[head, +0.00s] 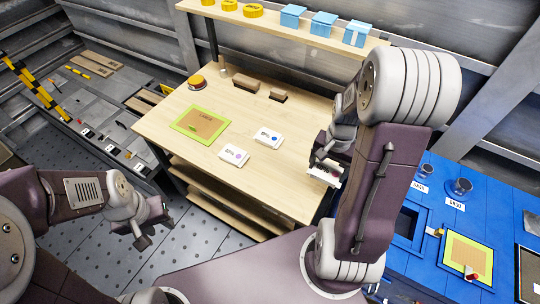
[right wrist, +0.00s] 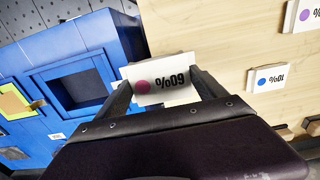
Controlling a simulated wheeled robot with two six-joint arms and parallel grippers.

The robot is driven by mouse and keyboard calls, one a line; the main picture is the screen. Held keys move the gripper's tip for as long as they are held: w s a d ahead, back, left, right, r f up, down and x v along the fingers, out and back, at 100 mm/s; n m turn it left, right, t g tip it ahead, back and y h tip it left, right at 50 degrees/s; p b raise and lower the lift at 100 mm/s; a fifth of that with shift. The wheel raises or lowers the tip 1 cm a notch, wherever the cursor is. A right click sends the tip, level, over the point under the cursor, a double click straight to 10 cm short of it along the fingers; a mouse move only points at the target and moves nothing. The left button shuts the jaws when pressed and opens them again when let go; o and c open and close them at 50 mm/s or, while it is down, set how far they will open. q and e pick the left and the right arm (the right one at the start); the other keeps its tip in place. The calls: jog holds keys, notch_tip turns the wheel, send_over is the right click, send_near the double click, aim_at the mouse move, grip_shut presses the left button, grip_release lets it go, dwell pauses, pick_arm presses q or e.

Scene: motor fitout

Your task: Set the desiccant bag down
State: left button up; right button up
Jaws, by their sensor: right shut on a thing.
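My right gripper (head: 326,165) is shut on a white desiccant bag (right wrist: 160,84), whose printed face reads 60% upside down beside a magenta dot in the right wrist view. In the head view the held bag (head: 322,175) is at the wooden table's right side, partly hidden by my fingers and arm. I cannot tell whether it touches the tabletop. Two similar white bags lie on the table, one with a purple dot (head: 234,154) and one with a blue dot (head: 268,138). My left gripper (head: 148,238) hangs empty-looking away from the table; its opening is unclear.
A green-bordered mat (head: 183,124) with a brown panel lies on the table (head: 285,185). An orange-topped round object (head: 196,82) and wooden blocks (head: 246,82) stand behind. A blue bench (head: 405,260) with a recessed bin is at right. The table's front right is clear.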

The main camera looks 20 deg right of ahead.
send_over(290, 183)
notch_tip(290, 183, down, 7)
jog(key=shift+w+a+r, duration=0.1)
jog(key=shift+r, duration=0.1)
notch_tip(290, 183, down, 4)
jog(key=shift+r, duration=0.2)
jog(key=shift+f, duration=0.2)
jog(key=shift+f+b, duration=0.2)
jog(key=shift+b, duration=0.15)
jog(key=o, duration=1.5)
